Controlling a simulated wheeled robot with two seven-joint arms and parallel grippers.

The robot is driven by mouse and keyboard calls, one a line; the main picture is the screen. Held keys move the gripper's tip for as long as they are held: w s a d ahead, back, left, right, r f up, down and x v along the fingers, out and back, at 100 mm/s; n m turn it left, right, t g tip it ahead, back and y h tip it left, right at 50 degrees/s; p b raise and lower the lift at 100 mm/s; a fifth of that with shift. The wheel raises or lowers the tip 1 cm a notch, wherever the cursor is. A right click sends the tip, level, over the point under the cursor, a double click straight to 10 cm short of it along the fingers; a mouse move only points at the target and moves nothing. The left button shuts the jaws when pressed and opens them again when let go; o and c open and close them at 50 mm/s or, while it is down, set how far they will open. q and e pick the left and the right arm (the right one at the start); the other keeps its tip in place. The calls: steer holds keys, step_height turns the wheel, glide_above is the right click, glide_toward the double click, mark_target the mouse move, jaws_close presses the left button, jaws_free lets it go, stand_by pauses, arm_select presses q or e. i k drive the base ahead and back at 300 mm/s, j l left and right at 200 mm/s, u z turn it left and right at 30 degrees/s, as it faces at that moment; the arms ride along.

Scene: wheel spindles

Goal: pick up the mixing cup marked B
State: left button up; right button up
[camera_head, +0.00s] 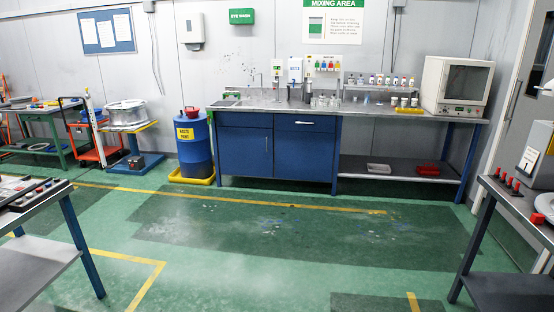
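Several small cups or containers stand on the metal-topped mixing bench (450,116) against the back wall. A cluster of small clear cups (322,102) stands near the middle of the bench. A few small white cups (404,102) stand further right, by a yellow tray (409,110). They are too small and far away for me to read any letter, so I cannot tell which one is marked B. Neither of my grippers is in view.
A blue waste drum (194,150) stands left of the bench's blue cabinet (245,150). A white oven-like box (457,86) sits at the bench's right end. Tables stand at the near left (35,205) and near right (530,215). The green floor (250,235) between is clear.

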mark_target(313, 103)
steer(key=i+u, duration=0.1)
steer(key=i, duration=2.05)
steer(key=i+z, duration=0.15)
steer(key=i, duration=0.4)
steer(key=i+j+z, duration=0.15)
steer(key=i, duration=0.35)
steer(key=i+j+z, duration=0.15)
steer(key=i, duration=0.35)
steer(key=i+j+z, duration=0.15)
steer(key=i+j, duration=0.2)
steer(key=i, duration=0.15)
steer(key=i+j+z, duration=0.3)
steer(key=i+l, duration=0.05)
steer(key=i, duration=0.05)
